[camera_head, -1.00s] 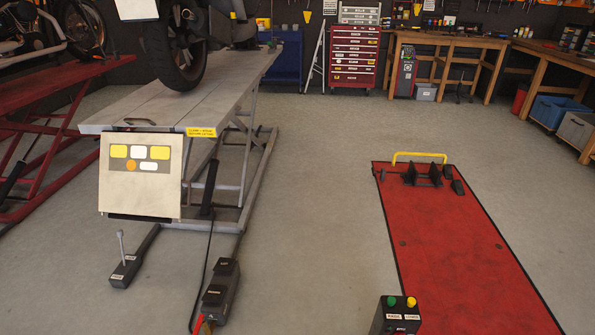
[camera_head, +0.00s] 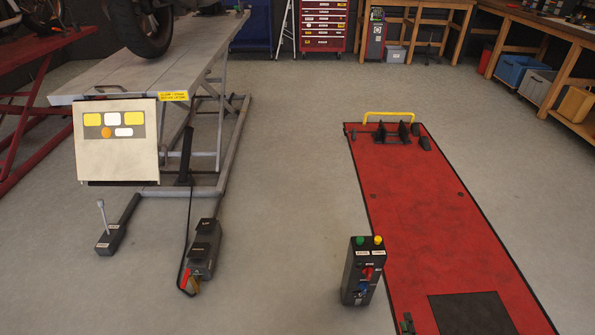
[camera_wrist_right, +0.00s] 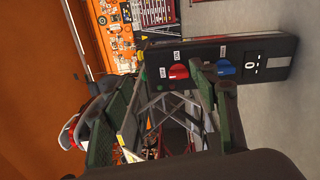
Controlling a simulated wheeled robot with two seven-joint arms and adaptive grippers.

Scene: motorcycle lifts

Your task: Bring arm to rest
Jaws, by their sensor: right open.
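My right gripper (camera_head: 407,323) just shows at the bottom edge of the head view, right of the foot of a dark control box (camera_head: 361,272). In the wrist view my right gripper (camera_wrist_right: 168,92) is open, with its green-padded fingers apart and nothing visible held between them. The control box (camera_wrist_right: 265,58) lies beyond the fingers there, with a red knob and a blue knob; the right finger overlaps part of it. My left arm and gripper are out of view.
A red lift platform (camera_head: 410,200) with a yellow bar lies low at right. A grey raised lift (camera_head: 150,75) carrying a motorcycle stands at left, with a foot pedal unit (camera_head: 203,252) on the floor.

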